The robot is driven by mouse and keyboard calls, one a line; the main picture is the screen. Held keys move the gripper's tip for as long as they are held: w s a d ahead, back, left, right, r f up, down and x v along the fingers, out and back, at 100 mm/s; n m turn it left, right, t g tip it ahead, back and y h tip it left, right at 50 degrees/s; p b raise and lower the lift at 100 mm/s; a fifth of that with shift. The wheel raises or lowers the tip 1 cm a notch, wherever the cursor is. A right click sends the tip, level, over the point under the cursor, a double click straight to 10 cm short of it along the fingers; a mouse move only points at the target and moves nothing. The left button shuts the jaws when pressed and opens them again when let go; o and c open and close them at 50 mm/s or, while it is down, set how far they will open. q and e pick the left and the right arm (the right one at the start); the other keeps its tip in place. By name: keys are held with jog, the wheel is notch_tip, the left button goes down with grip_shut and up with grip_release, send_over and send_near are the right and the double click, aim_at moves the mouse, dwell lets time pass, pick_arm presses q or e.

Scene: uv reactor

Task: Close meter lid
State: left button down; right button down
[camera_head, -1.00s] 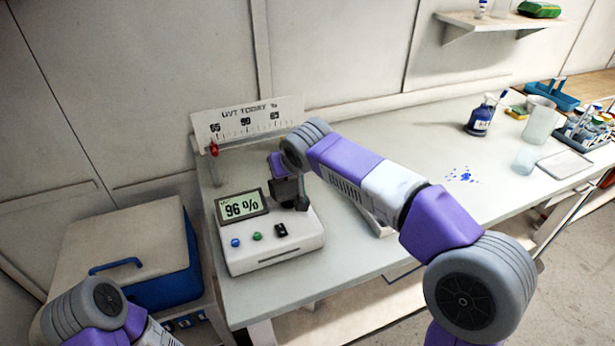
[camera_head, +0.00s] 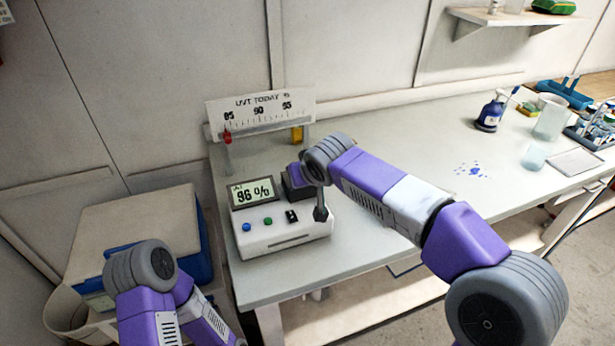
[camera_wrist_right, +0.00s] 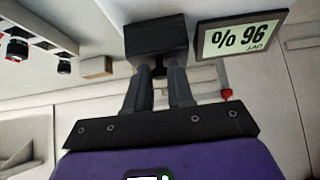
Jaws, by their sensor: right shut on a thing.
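The white meter (camera_head: 285,235) stands on the bench with its display (camera_head: 254,193) reading 96 %. A dark block that looks like its lid (camera_head: 297,189) is to the right of the display, partly hidden by my right wrist. The right wrist view shows this dark lid (camera_wrist_right: 157,36) beside the display (camera_wrist_right: 243,40). My right gripper (camera_wrist_right: 158,74) is shut on a small dark part of it between the fingertips. I cannot tell the lid's exact angle. My left arm is at the lower left of the head view; its gripper is out of view.
A gauge board (camera_head: 260,108) with red and yellow markers stands behind the meter. A blue box with a pale lid (camera_head: 130,230) is at left. A blue bottle (camera_head: 490,113) and a beaker (camera_head: 550,118) stand at far right. The middle bench is mostly clear.

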jog(key=shift+s+f, duration=0.15)
jog(key=shift+f, duration=0.6)
jog(key=c, duration=1)
grip_release()
jog(key=shift+d+r, duration=0.1)
jog(key=shift+s+r, duration=0.2)
jog(key=shift+r, duration=0.1)
jog(key=p+v, duration=0.2)
jog(key=v, duration=0.5)
jog(key=shift+a+r, duration=0.3)
jog(key=shift+r, duration=0.15)
jog(key=shift+r, duration=0.1)
